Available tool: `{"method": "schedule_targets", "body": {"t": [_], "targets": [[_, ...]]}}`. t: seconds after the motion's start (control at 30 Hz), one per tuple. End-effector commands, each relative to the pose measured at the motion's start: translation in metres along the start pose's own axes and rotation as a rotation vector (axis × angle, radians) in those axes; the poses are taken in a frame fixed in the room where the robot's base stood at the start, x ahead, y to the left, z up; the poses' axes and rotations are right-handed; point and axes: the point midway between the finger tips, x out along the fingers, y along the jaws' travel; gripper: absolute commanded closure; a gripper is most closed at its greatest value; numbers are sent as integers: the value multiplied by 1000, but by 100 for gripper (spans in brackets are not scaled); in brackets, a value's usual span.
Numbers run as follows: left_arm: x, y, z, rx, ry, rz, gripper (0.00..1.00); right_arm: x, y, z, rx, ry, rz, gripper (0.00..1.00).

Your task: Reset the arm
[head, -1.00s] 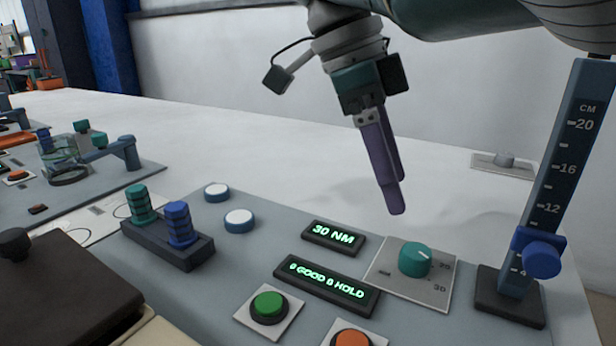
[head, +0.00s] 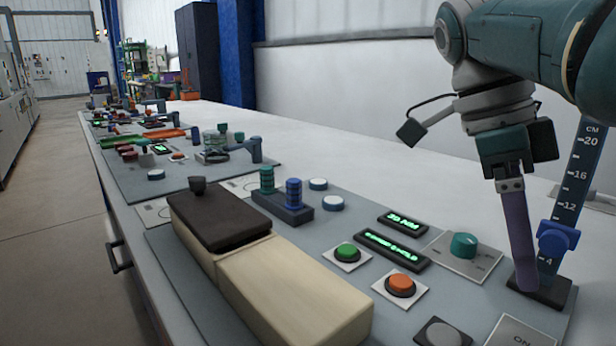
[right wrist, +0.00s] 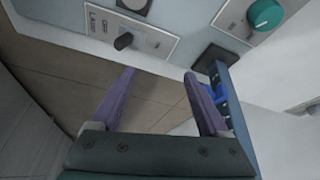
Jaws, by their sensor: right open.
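My right gripper (head: 524,283) hangs down at the right of the head view, in front of the blue height gauge (head: 572,195). Its purple fingers overlap in that view. In the right wrist view the two fingers (right wrist: 161,82) stand wide apart with nothing between them. The gauge with its blue knob (head: 560,238) is partly hidden behind the fingers; contact cannot be told. In the right wrist view the gauge (right wrist: 232,120) is just right of the right finger. My left gripper is not in view.
A teal dial (head: 464,246), green button (head: 347,252) and orange button (head: 400,285) sit on the panel. A dark-lidded box (head: 295,290) stands left of them. More stations line the bench to the far left. The white bench top (head: 370,165) behind is clear.

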Motion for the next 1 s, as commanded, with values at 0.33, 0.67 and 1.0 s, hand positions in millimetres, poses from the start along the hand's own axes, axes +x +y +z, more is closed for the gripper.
{"method": "schedule_targets", "body": {"t": [0.33,0.67,1.0], "targets": [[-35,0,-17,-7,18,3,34,28,-1,-14,-228,-55,-33,22],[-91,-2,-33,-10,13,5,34,56,24,-53,-685,-79,-169,22],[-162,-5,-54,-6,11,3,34,28,121,-104,-1574,-18,-480,22]]}}
